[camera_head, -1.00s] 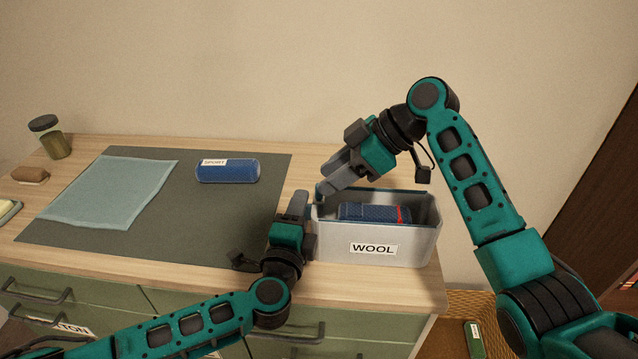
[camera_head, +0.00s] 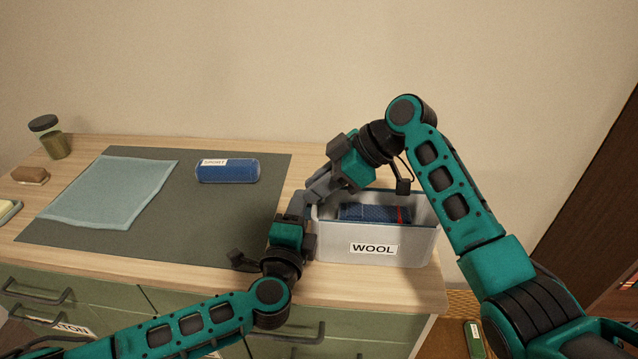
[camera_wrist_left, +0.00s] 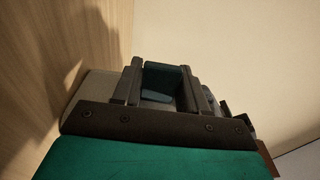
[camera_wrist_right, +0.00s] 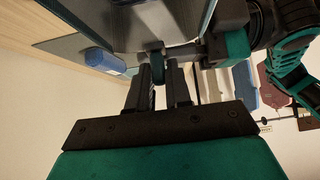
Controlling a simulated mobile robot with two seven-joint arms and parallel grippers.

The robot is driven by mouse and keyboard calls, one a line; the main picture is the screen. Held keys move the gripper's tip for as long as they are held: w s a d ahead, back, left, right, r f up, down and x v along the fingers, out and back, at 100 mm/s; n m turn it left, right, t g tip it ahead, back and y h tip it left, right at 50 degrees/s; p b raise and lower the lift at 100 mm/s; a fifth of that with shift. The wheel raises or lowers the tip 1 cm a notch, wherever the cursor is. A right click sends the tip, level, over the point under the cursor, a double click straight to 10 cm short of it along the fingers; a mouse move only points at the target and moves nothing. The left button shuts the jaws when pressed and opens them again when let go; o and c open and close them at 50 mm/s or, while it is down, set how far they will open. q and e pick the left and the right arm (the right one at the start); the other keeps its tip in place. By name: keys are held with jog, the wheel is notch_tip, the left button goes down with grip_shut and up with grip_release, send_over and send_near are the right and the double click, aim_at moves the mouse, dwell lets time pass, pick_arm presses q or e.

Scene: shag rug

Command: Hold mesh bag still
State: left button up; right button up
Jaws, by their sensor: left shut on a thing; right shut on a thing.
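A flat, pale teal piece (camera_head: 110,190), possibly the mesh bag, lies on the dark mat's left part, away from both grippers. My left gripper (camera_head: 298,207) is at the left end of the grey bin labelled WOOL (camera_head: 335,246). In the left wrist view it is shut on a small dark blue piece (camera_wrist_left: 163,80). My right gripper (camera_head: 312,194) comes down from the right, its tips beside the left fingertips. In the right wrist view its fingers close on a dark blue piece (camera_wrist_right: 157,68), apparently the same one. Its full shape is hidden in the head view.
A blue roll (camera_head: 230,172) labelled SPORT lies on the mat (camera_head: 190,225). A blue roll with a red stripe (camera_head: 370,213) lies in the bin. A lidded jar (camera_head: 52,140) and a brown block (camera_head: 30,175) stand far left. The mat's middle is clear.

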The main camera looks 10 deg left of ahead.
grip_shut()
jog(key=d, duration=2)
jog(key=shift+w+d, duration=0.15)
jog(key=shift+d, duration=0.05)
jog(key=o, duration=0.7)
grip_release()
jog(key=v, duration=1.2)
